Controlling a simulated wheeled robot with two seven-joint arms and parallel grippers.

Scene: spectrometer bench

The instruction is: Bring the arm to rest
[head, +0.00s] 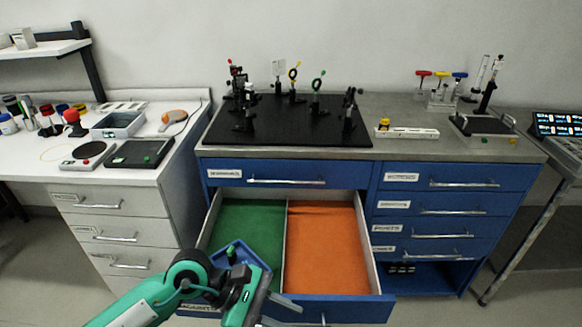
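My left arm comes in from the lower left, and its teal and black wrist is over the front left of the open drawer (378,262). My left gripper (276,309) is at the drawer's front edge, low in the picture. Its grey fingers show only in part, and I cannot tell whether they are apart or closed. A blue piece with a dark knob (238,252) shows right behind the wrist; I cannot tell whether it belongs to my arm. My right gripper is not in view.
The drawer has a green-lined left half (250,222) and an orange-lined right half (325,245). A black optics board (275,130) with mounts stands on the bench above. A white side bench (60,173) holds bottles, a tray and a scale.

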